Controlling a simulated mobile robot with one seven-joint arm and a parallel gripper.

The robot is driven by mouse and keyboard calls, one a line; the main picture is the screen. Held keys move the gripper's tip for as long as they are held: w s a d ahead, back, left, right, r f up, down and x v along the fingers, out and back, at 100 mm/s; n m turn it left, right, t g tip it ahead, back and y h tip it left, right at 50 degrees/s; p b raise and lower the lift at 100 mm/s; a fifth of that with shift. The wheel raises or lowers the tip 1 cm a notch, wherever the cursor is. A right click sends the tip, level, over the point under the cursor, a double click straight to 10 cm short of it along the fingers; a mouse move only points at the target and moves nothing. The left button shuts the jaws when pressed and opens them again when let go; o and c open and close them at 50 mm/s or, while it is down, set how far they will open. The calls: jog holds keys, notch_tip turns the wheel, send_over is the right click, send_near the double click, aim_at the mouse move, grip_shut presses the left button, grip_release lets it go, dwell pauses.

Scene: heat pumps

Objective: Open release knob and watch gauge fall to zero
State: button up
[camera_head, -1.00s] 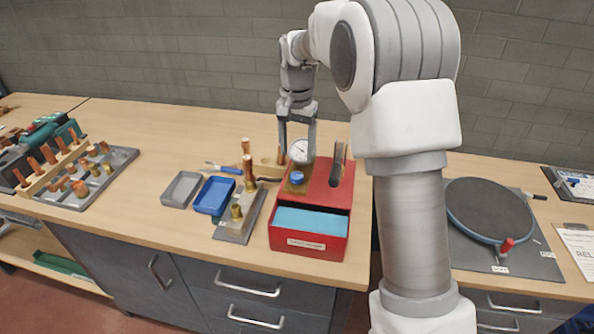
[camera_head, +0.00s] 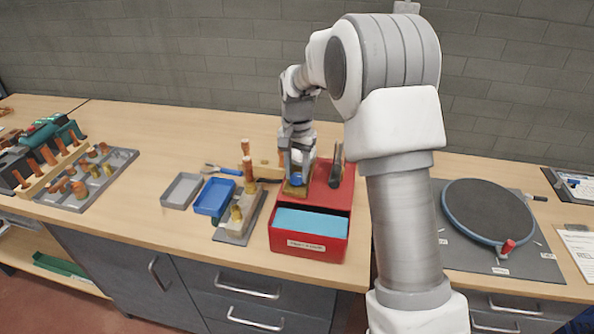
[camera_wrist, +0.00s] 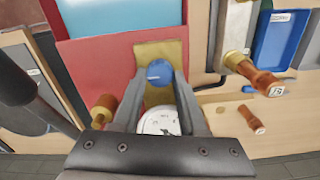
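The blue release knob (camera_head: 295,181) sits on a brass-coloured block (camera_wrist: 150,52) on top of the red box (camera_head: 325,187). In the wrist view the knob (camera_wrist: 160,73) lies between the tips of my gripper's two fingers. My gripper (camera_head: 298,178) points down over it, open, with a finger on each side; I cannot tell whether either finger touches. The white round gauge (camera_wrist: 160,121) shows between the fingers nearer the wrist. Its lower part is hidden by my gripper, and its reading is too small to tell. In the head view my gripper covers the gauge.
A dark upright cylinder (camera_head: 336,167) stands on the red box, right of my gripper. Left are a copper-pipe fixture (camera_head: 240,215), a blue tray (camera_head: 214,196) and a grey tray (camera_head: 182,190). A round dark plate (camera_head: 487,210) lies at right. The bench behind is mostly clear.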

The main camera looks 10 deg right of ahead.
grip_shut()
